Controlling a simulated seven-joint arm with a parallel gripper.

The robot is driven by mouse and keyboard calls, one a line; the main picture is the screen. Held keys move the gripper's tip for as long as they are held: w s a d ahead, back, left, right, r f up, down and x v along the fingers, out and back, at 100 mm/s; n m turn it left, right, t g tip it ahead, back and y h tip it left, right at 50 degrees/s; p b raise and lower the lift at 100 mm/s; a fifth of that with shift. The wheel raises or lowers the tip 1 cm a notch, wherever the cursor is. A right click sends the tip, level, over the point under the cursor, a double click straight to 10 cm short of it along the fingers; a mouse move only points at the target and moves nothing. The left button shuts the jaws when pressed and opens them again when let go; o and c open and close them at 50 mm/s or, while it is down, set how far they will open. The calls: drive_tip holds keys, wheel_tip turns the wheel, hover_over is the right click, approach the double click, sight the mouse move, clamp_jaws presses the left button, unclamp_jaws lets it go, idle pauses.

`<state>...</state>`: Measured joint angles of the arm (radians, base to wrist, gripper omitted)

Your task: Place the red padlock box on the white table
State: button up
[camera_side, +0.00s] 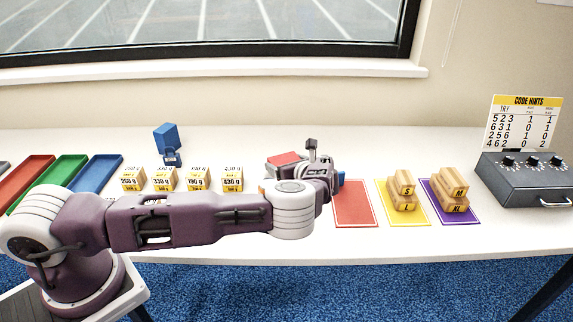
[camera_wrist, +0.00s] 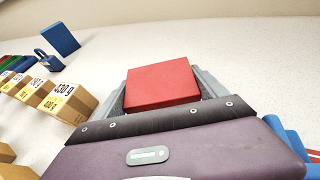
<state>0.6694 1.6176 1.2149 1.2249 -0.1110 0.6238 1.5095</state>
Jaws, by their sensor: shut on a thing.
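The red padlock box (camera_wrist: 162,85) is a flat-faced red block between the fingers of my gripper (camera_wrist: 162,92) in the wrist view. My gripper is shut on it. In the side view the red box (camera_side: 284,158) shows just left of my gripper's wrist, over the white table (camera_side: 240,145). I cannot tell whether the box touches the table. My fingers are mostly hidden behind the wrist in the side view.
A blue box with a blue padlock (camera_side: 166,138) stands at the back left. Several weight-labelled boxes (camera_side: 197,180) sit left of my gripper. Red (camera_side: 355,203), yellow and purple mats lie right, two with wooden blocks. A grey code box (camera_side: 525,178) is far right. The table's back middle is clear.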

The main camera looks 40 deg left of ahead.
drive_tip(key=shift+f, duration=0.2)
drive_tip(key=o, duration=1.6)
drive_tip(key=shift+f, duration=0.1)
